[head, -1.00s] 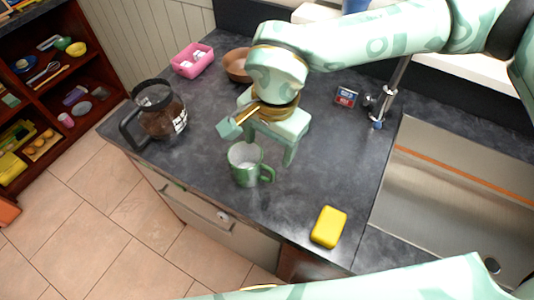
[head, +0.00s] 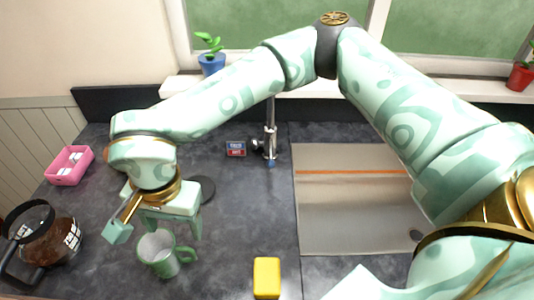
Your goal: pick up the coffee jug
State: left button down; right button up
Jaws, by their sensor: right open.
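The coffee jug (head: 58,240) is glass with a dark rim and handle and dark brown contents. It stands upright on the counter at the lower left of the head view, partly cut by the left edge. My right gripper (head: 166,224) is open over the counter, to the right of the jug and apart from it. Its fingers hang just behind a green mug (head: 160,258), with nothing seen between them. My left gripper is not in view.
A pink box (head: 68,168) with white items is at the back left of the dark counter. A yellow sponge (head: 267,278) lies at the front.

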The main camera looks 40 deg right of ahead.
aim_at(42, 236)
jog(key=k+j, duration=0.8)
jog(key=j, duration=0.1)
